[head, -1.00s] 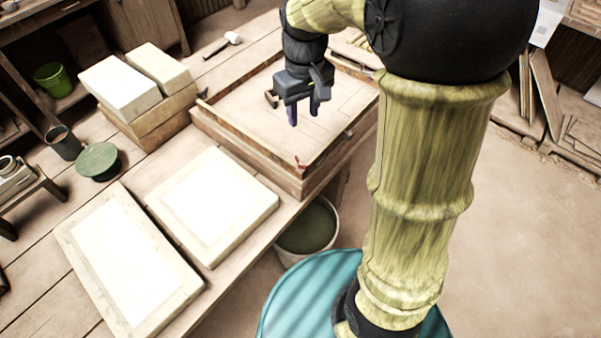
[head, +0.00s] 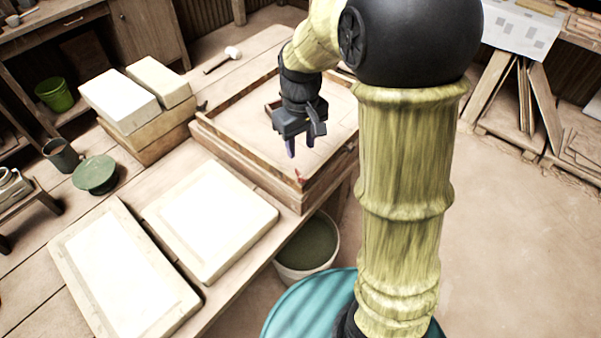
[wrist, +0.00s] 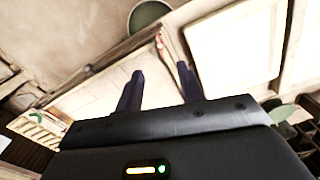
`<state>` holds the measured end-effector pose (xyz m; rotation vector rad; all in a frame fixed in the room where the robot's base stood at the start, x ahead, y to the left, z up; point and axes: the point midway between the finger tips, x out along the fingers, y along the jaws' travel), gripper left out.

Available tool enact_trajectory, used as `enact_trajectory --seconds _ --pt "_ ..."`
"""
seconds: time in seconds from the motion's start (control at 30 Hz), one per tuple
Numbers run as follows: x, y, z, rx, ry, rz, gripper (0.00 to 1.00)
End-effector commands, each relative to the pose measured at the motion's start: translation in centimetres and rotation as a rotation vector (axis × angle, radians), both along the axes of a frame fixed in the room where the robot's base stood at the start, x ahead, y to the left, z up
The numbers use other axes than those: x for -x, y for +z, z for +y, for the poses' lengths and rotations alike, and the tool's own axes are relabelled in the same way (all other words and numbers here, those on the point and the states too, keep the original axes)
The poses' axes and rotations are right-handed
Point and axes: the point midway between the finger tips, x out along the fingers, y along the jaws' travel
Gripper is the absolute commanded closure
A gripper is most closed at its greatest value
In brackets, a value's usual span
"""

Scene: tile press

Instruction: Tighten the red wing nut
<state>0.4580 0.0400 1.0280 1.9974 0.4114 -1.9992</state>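The red wing nut (head: 299,175) is a small red piece at the near corner of the wooden tile press frame (head: 245,160). In the wrist view a small reddish piece (wrist: 159,43) shows at the frame's corner, beyond the fingertips; it is too small to make out its shape. My gripper (head: 300,146) points down over the near part of the frame, a little above and behind the wing nut in the head view. Its two dark purple fingers stand apart with nothing between them, as the wrist view (wrist: 160,72) also shows.
Two pale slabs (head: 205,222) lie on the table left of the press. White blocks (head: 120,100) sit stacked behind them, near a green round lid (head: 95,174). A mallet (head: 232,53) lies at the back. A bucket (head: 310,248) stands below the table edge.

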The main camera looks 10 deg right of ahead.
Motion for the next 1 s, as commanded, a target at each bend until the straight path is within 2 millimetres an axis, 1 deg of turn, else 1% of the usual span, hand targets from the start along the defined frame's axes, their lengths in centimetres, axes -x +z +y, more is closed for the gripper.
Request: enact_trajectory --seconds 0.03,0.4,0.5,0.6,0.77,1.0 --pt "0.0 -1.1 0.0 0.001 0.000 0.004 0.62" --pt "0.1 -7.6 0.0 0.001 0.000 0.004 0.62" --pt "0.1 -9.2 0.0 0.001 0.000 0.005 0.62" --pt "0.1 -10.5 0.0 0.001 0.000 0.003 0.62" --pt "0.0 -11.3 0.0 0.000 0.000 0.000 0.62" --pt "0.0 -11.3 0.0 0.001 0.000 -0.001 0.62"
